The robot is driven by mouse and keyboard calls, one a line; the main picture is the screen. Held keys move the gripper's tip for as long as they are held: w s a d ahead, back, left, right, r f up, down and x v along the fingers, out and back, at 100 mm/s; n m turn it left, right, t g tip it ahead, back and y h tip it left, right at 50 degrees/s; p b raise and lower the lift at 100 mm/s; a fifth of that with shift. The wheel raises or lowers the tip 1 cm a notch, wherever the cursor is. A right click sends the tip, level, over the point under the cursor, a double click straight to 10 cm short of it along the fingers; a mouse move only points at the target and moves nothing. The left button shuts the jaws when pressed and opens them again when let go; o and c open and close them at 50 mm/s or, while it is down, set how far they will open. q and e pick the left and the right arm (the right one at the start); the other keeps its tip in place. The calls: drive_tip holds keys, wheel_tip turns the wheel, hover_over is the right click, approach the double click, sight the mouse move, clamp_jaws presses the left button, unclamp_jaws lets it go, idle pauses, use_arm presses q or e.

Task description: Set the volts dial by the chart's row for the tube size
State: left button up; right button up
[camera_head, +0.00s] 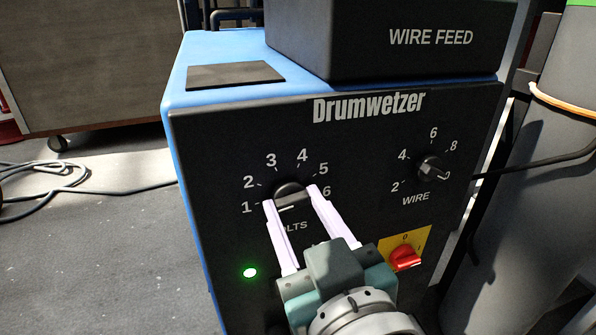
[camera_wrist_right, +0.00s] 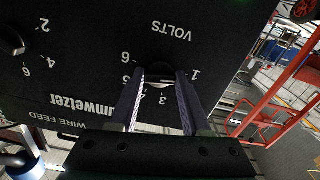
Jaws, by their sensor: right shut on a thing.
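The volts dial (camera_head: 290,189) is a black knob on the dark front panel of the blue Drumwetzer welder (camera_head: 300,135), ringed by numbers 1 to 6. My right gripper (camera_head: 291,196) is shut on the knob, one pale finger on each side. A short white line shows between the fingers, low on the knob; I cannot tell for sure which number it marks. In the right wrist view the knob (camera_wrist_right: 160,70) sits between the fingertips (camera_wrist_right: 160,76), with the numbers upside down. The chart is not in view. My left gripper is not in view.
The wire dial (camera_head: 432,168) is on the panel's right. A red switch (camera_head: 406,258) on a yellow plate is below it, close to my right gripper. A green lamp (camera_head: 250,272) glows lower left. The wire feed box (camera_head: 390,40) stands on top. A grey cylinder (camera_head: 545,190) stands at right.

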clamp_jaws()
drive_tip(key=shift+m, duration=0.3)
drive_tip(key=shift+m+p, duration=0.3)
drive_tip(key=shift+m, duration=0.9)
drive_tip(key=m, duration=0.3)
drive_tip(key=shift+m, duration=0.4)
drive_tip(key=m, duration=0.8)
drive_tip(key=shift+m, duration=0.6)
